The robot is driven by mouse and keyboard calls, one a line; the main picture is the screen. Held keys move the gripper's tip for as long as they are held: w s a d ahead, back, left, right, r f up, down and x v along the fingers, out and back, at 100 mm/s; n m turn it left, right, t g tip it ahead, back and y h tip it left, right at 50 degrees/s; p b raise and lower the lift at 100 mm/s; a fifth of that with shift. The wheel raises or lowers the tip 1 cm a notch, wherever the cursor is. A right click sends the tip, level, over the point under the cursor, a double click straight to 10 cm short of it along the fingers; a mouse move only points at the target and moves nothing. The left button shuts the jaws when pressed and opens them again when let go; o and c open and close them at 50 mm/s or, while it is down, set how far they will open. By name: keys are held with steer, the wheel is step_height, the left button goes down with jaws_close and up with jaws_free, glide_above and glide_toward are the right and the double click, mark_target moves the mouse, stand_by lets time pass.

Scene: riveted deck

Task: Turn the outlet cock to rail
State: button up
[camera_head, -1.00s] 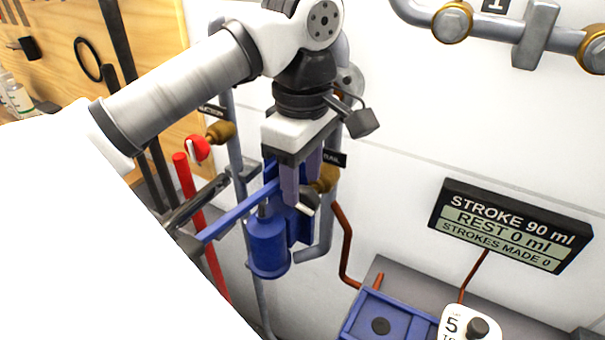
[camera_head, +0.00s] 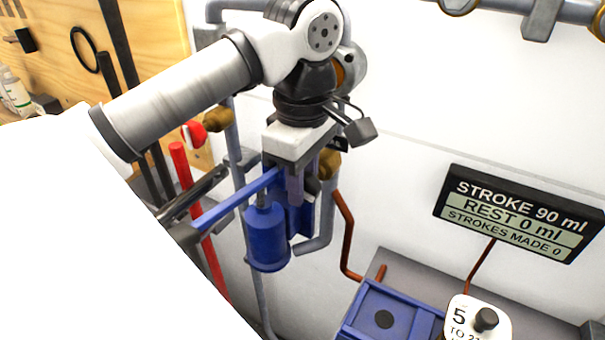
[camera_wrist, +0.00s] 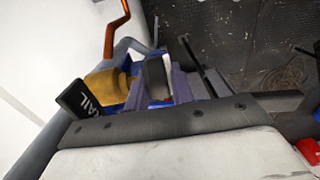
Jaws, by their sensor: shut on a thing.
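The outlet cock has a brass body (camera_head: 329,164) on the grey pipe just right of my gripper. It also shows in the wrist view (camera_wrist: 104,84), beside a black RAIL sign (camera_wrist: 79,101). My gripper (camera_head: 304,188) points down behind the blue pump's lever. Its fingers (camera_wrist: 172,82) are shut on the cock's grey handle (camera_wrist: 155,77), next to the brass body. In the head view the fingers and pump parts hide most of the handle, and the RAIL sign is hidden behind my gripper.
A blue hand pump (camera_head: 267,240) with a long blue lever (camera_head: 235,199) stands close to my gripper. A second brass cock (camera_head: 217,119) with a red handle (camera_head: 193,133) is at the left. A display (camera_head: 516,213) reads REST 0 ml, STROKES MADE 0. A blue tray (camera_head: 351,326) sits below.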

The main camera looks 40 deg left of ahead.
steer(key=shift+a+f+t+h, duration=0.15)
steer(key=shift+t+h, duration=0.15)
steer(key=shift+h, duration=1.2)
steer(key=o, duration=1)
steer(key=shift+c, duration=0.2)
